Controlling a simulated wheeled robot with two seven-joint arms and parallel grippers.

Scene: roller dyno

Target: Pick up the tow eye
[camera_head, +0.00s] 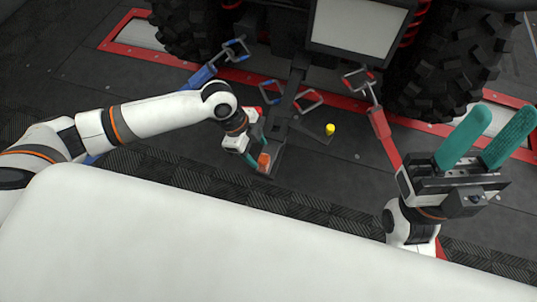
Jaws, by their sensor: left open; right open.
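I cannot surely tell which item is the tow eye. A small orange-red piece (264,160) shows at the low end of the dark stand, close to my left gripper, and could be it. My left gripper (257,146) points down and right beside this piece. It is open, with its teal fingers partly hidden by its own body, and I cannot tell whether they touch anything. My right gripper (492,135) is open and empty at the right, its teal fingers pointing up, well away from the orange-red piece.
A screen (357,27) stands on a dark post (289,102). A yellow knob (330,129) is right of the post. A blue bar (203,74) and a red bar (383,135) end in square loops. Large tyres (445,62) stand behind. Dark floor lies between the arms.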

